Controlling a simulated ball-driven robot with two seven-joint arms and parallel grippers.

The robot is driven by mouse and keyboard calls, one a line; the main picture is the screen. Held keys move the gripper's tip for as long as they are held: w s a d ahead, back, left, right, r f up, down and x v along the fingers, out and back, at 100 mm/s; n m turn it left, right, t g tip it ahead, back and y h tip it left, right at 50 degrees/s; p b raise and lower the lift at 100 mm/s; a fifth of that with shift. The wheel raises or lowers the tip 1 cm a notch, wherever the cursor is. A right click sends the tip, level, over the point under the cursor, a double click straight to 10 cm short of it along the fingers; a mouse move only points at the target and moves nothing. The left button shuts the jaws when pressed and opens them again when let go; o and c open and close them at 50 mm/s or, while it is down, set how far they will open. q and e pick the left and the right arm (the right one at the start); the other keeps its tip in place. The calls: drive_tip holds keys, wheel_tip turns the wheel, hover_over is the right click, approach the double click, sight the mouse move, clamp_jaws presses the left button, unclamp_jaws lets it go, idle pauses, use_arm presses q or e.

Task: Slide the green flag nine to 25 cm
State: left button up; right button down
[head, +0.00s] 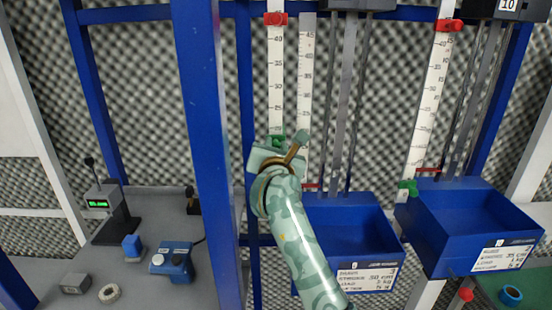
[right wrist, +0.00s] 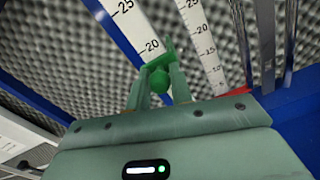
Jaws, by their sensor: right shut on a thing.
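The green flag (head: 278,140) sits on the left white scale (head: 275,85), low on its visible length. In the right wrist view the green flag (right wrist: 167,50) lies across the scale just below the 20 mark, its round knob between my fingers. My right gripper (right wrist: 159,84) is shut on this knob. In the head view my right gripper (head: 282,150) is at the flag and hides the scale below it. A red flag (head: 275,19) sits higher on the same scale, above 40. My left gripper is not in view.
A second scale (head: 305,90) and grey rails (head: 347,100) stand just right, above a blue bin (head: 350,225). A blue post (head: 206,130) stands left. Another station has a scale (head: 430,90), green flag (head: 408,187) and blue bin (head: 475,220). Small devices lie on the left bench.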

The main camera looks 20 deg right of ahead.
wheel_tip(320, 180, up, 6)
drive_tip(key=shift+f+p, duration=0.15)
drive_tip(key=shift+p, duration=1)
drive_tip(key=shift+r+p, duration=0.3)
drive_tip(key=shift+r, duration=0.4)
drive_tip(key=c, duration=1.2)
unclamp_jaws()
drive_tip(key=shift+c, duration=0.2)
drive_tip(key=shift+w, duration=0.1)
drive_tip(key=shift+f, duration=0.1)
drive_tip(key=shift+a, duration=0.1)
